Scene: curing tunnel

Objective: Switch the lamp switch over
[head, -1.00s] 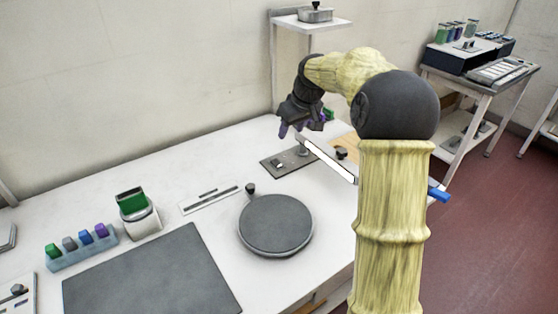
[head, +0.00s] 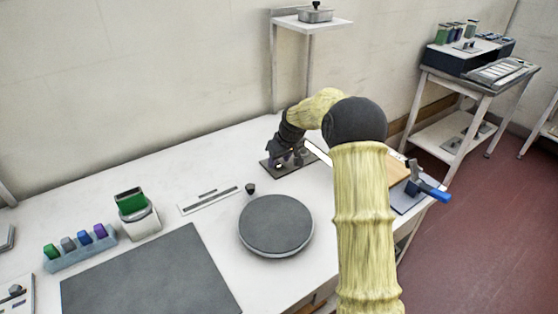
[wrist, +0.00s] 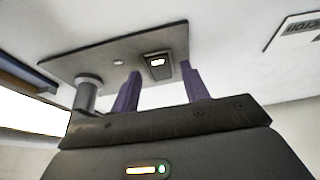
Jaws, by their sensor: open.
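The lamp switch (wrist: 157,62) is a small dark rocker with a bright spot, set in a grey base plate (wrist: 75,68). In the head view the plate (head: 268,174) lies at the back of the white bench, and my gripper hides the switch. The lamp's round post (wrist: 88,92) rises from the plate, and its long white lit bar (head: 318,152) reaches to the right. My gripper (wrist: 161,70) is open, its purple fingers on either side of the switch in the wrist view. It is close over the plate (head: 279,163); I cannot tell whether it touches.
A round grey turntable (head: 276,225) stands in front of the plate. A slotted strip (head: 210,201) lies to its left. A blue-handled tool (head: 428,190) sits at the bench's right edge. A shelf (head: 312,23) stands behind. The lamp bar is close to my gripper.

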